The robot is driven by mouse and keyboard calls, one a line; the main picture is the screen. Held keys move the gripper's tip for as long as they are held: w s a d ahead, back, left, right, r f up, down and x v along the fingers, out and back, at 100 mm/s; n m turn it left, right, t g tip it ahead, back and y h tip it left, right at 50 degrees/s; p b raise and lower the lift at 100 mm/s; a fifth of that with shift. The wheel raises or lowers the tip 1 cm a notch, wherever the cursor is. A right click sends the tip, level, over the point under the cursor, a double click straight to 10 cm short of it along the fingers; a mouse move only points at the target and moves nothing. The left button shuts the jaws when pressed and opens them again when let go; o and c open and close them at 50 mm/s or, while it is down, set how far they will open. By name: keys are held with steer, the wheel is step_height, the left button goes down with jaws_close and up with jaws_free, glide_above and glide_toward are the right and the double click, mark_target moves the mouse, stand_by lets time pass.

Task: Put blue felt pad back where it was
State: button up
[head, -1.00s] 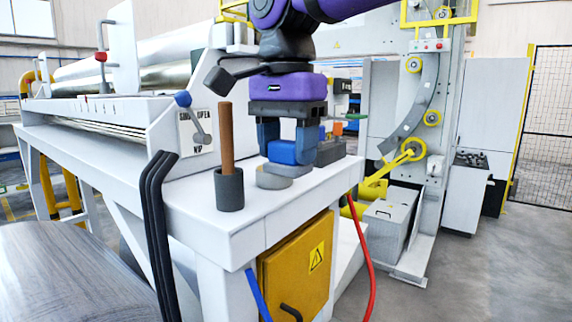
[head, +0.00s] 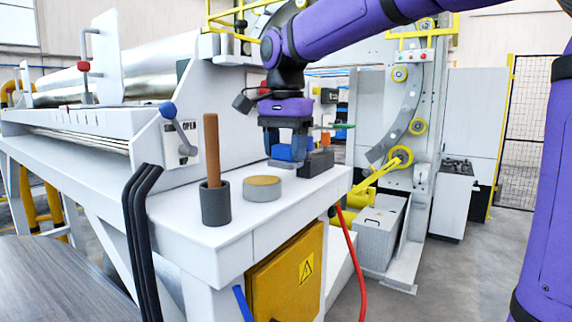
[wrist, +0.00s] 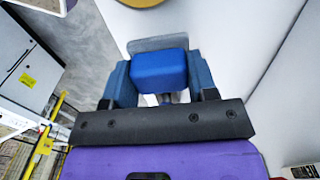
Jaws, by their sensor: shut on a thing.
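The blue felt pad (head: 282,153) is a small blue block held between the fingers of my gripper (head: 287,148), at the far end of the white bench top. In the wrist view my gripper (wrist: 159,82) is shut on the pad (wrist: 159,70), with one finger on each side. A flat grey piece (wrist: 158,44) shows just past the pad; I cannot tell whether it is joined to it. The pad is low over the bench; whether it touches the surface is hidden.
A grey block (head: 319,163) stands right beside my gripper. A round grey roll with a tan top (head: 262,188) and a dark cup (head: 215,206) holding a brown stick (head: 212,150) stand nearer on the bench. The front bench corner is clear.

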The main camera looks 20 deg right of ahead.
mark_target(286, 164)
steer(key=shift+w+d+f, duration=0.15)
steer(key=shift+w+f, duration=0.05)
steer(key=shift+f, duration=0.7)
steer(key=shift+w+d+f, duration=0.1)
steer(key=shift+w+f, duration=0.1)
steer(key=shift+f, duration=0.7)
steer(key=shift+f, duration=0.1)
steer(key=o, duration=0.8)
step_height(286, 164, up, 12)
steer(key=shift+r, duration=0.1)
steer(key=s+d+f+n+t, duration=0.1)
steer(key=s+d+f+n, duration=0.1)
steer(key=s+f, duration=0.4)
steer(key=s+d+f+n+t, duration=0.2)
steer(key=s+f+n, duration=0.3)
steer(key=s, duration=0.4)
steer(key=s+d+f+n+t, duration=0.2)
steer(key=s+d+f+n, duration=0.1)
steer(key=s+f, duration=0.4)
steer(key=shift+s+f+n, duration=0.3)
steer(key=shift+s+n, duration=0.15)
steer(key=shift+n, duration=0.15)
